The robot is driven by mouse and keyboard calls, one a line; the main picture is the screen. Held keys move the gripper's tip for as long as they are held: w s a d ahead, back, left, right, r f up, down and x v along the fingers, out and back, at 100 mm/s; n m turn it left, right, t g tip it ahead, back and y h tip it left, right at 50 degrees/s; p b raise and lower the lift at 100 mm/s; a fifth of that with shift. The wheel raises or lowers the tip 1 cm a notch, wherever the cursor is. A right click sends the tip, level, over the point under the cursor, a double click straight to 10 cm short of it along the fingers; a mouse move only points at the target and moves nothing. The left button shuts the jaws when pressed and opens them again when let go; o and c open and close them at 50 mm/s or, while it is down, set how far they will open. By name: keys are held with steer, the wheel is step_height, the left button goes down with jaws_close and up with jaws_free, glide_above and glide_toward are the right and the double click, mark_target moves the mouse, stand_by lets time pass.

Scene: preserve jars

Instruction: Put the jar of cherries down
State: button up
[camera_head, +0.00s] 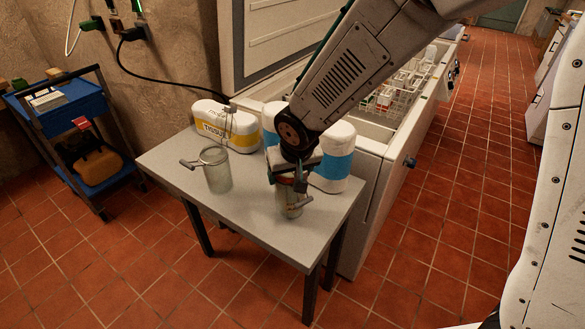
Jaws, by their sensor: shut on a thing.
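My gripper (290,182) hangs over the right part of the small grey table (176,168). It is shut on a glass jar (291,207), taken to be the jar of cherries. My gripper and wrist cover the jar's upper part, with a little red showing near the fingers. Its lower part looks clear greenish, and its contents are hard to tell. The jar looks upright, with its base at or just above the tabletop; I cannot tell if they touch.
Another glass jar (217,175) with a wire clasp stands at the table's left. A yellow-banded tissue pack (226,126) and blue-banded white packs (333,160) stand along the back. An open chest freezer (376,200) is close behind. The table's front left is bare.

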steer(key=shift+w+f, duration=0.1)
steer(key=shift+f, duration=0.85)
steer(key=o, duration=2)
steer(key=shift+f, duration=0.2)
steer(key=shift+o, duration=0.2)
